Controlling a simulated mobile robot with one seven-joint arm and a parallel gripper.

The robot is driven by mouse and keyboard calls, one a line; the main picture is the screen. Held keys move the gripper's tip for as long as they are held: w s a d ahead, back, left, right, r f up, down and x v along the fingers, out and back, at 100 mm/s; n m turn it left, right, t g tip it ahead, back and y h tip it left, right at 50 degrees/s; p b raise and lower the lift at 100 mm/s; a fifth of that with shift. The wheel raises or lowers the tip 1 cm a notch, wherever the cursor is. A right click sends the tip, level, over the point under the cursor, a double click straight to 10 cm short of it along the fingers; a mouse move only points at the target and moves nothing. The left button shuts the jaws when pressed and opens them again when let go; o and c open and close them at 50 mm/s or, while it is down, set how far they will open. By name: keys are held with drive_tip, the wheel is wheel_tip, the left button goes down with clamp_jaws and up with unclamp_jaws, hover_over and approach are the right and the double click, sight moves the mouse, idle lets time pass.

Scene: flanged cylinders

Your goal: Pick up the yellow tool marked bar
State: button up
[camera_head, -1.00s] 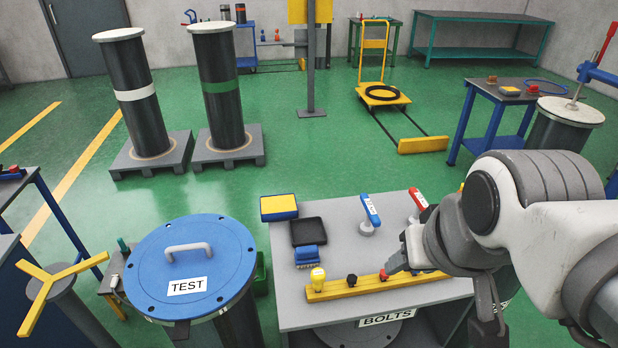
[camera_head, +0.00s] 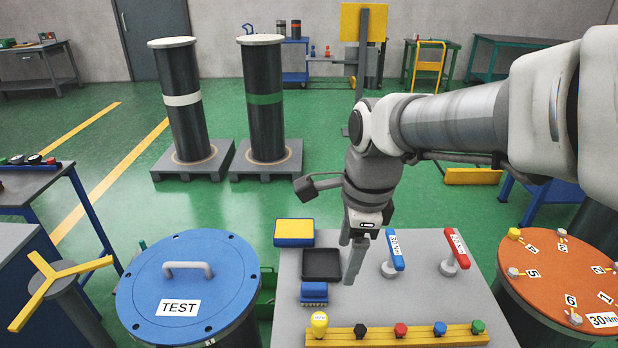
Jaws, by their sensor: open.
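A yellow tool (camera_head: 319,324) with a small white label stands upright at the left end of the yellow rack (camera_head: 400,336) on the grey workbench (camera_head: 292,268). The label is too small to read. My gripper (camera_head: 347,262) is open and empty, fingers pointing down, over the bench behind the yellow tool and a little to its right. The fingers are apart from the tool.
The rack also holds black, red, blue and green-topped pieces. The blue TEST lid (camera_head: 225,265) is left; an orange flange (camera_head: 545,255) is right.

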drive_tip(key=w+a+f+m+g+b, duration=0.1)
drive_tip(key=w+a+f+m, duration=0.2)
drive_tip(key=f+m, duration=0.25)
drive_tip(key=m+h+b, duration=0.1)
drive_tip(key=m+b, duration=0.1)
drive_tip(key=b, duration=0.2)
approach(320, 317)
drive_tip(key=f, duration=0.5)
drive_tip(key=shift+w+f, duration=0.15)
drive_tip(key=shift+w, duration=0.25)
drive_tip(key=f, duration=0.1)
drive_tip(key=f+b, duration=0.1)
drive_tip(key=f, duration=0.1)
drive_tip(key=f+b, duration=0.1)
drive_tip(key=f, duration=0.1)
drive_tip(key=shift+s+f, duration=0.15)
drive_tip(key=shift+s, duration=0.2)
clamp_jaws()
